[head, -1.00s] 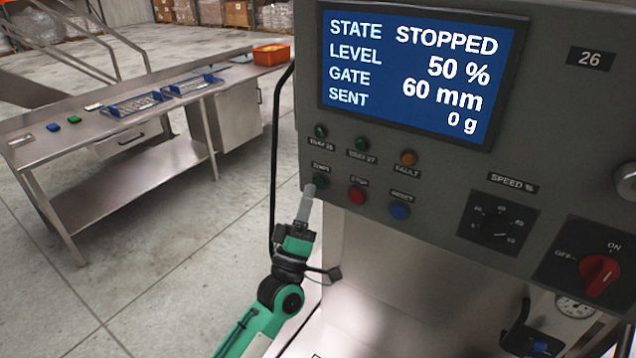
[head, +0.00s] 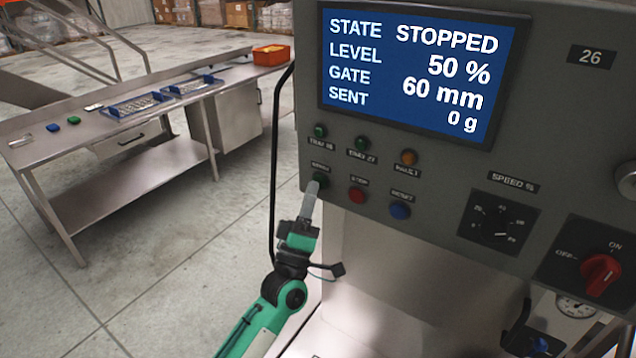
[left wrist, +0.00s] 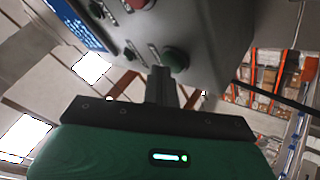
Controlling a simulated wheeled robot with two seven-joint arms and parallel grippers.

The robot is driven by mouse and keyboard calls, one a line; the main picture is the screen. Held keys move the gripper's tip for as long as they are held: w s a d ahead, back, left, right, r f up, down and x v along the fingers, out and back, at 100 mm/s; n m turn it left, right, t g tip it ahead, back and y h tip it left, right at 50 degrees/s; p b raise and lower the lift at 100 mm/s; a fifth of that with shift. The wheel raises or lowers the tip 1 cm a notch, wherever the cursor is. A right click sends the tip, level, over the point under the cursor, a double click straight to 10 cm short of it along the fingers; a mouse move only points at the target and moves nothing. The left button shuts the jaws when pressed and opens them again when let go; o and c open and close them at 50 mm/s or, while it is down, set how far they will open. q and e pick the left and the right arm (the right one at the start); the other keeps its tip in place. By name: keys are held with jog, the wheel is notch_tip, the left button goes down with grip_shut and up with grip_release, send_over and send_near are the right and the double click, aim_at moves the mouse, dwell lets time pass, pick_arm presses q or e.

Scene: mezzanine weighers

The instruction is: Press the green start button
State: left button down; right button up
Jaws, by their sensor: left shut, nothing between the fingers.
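The green start button (head: 321,179) is at the lower left of the grey control panel, left of the red stop button (head: 357,195). My left gripper (head: 312,188) is shut and empty, its fingertips pointing up at the start button and overlapping its lower left edge. In the left wrist view the green button (left wrist: 175,59) shows just right of and above the tips of the shut fingers (left wrist: 160,72). I cannot tell whether they touch. The screen (head: 418,72) reads STOPPED. My right gripper is not in view.
A blue reset button (head: 400,210), an orange fault lamp (head: 408,157), a speed dial (head: 496,222) and a red on/off switch (head: 600,274) share the panel. A steel table (head: 120,190) stands at the left beyond open floor.

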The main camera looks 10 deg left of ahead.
pick_arm(q)
jog(key=shift+w+d, duration=0.1)
jog(key=shift+w, duration=0.15)
dwell(0.6)
jog(key=shift+s+a, duration=0.3)
jog(key=shift+s, duration=0.5)
jog(key=s, duration=0.1)
jog(key=s+a, duration=0.1)
jog(key=s, duration=0.1)
jog(key=s+p, duration=0.1)
jog(key=shift+s+a, duration=0.35)
